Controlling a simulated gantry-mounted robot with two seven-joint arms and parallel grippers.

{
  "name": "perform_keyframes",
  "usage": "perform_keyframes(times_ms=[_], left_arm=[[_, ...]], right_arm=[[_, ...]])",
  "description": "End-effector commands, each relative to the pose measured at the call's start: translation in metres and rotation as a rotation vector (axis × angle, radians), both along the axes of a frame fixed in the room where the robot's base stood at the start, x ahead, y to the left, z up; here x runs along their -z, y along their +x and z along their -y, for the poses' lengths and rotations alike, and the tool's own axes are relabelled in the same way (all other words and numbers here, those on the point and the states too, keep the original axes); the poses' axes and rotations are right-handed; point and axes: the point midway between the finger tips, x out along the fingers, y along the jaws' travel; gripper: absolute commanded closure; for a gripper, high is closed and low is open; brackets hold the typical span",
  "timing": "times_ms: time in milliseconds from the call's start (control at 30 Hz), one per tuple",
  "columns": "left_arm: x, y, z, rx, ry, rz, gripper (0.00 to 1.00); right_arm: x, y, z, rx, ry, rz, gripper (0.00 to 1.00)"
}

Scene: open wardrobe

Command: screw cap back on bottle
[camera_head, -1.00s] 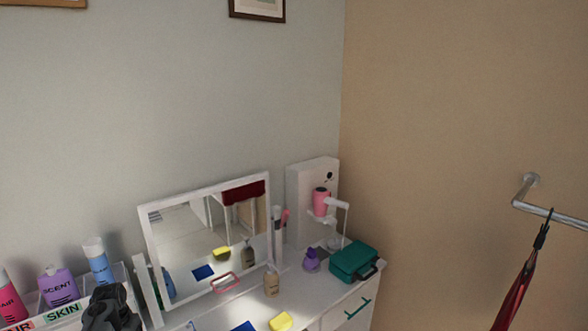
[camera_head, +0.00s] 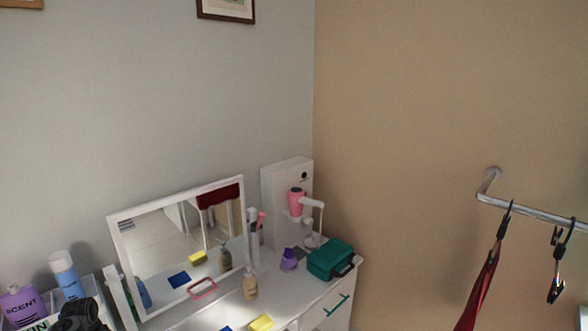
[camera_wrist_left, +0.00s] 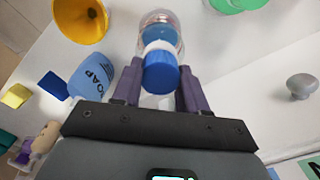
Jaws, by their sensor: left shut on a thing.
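In the left wrist view, a clear bottle (camera_wrist_left: 158,20) with blue contents stands below my left gripper (camera_wrist_left: 160,75). A blue cap (camera_wrist_left: 161,74) lies between the two purple fingers, which are shut on it. The cap lines up with the bottle's white neck (camera_wrist_left: 158,47). I cannot tell whether it is seated or threaded. In the head view, part of my dark left gripper (camera_head: 82,315) shows at the bottom left; the bottle and cap cannot be made out there. My right gripper is in neither view.
A blue soap bottle (camera_wrist_left: 90,75) and a yellow funnel (camera_wrist_left: 80,20) are close to the left of my gripper. A tray with a purple scent bottle (camera_head: 22,305) and a blue spray bottle (camera_head: 66,275) is at left. A mirror (camera_head: 180,245) and green case (camera_head: 330,258) occupy the vanity.

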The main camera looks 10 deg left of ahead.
Motion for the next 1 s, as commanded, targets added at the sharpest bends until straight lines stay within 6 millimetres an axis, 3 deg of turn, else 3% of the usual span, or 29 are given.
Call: perform_keyframes(times_ms=[167,333,500,700,1000], left_arm=[[-0.002,-0.001,-0.001,0.380,0.000,-0.001,0.91],[0.002,0.000,-0.001,0.842,0.000,0.000,0.91],[0.003,0.000,0.000,1.106,0.000,0.000,0.91],[0.001,0.000,0.000,1.249,0.000,0.000,0.91],[0.001,0.000,0.000,1.272,0.000,-0.001,0.91]], right_arm=[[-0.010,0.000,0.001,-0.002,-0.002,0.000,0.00],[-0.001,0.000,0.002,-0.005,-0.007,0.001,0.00],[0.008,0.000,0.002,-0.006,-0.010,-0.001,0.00],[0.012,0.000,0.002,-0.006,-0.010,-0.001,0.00],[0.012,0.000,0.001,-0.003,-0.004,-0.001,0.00]])
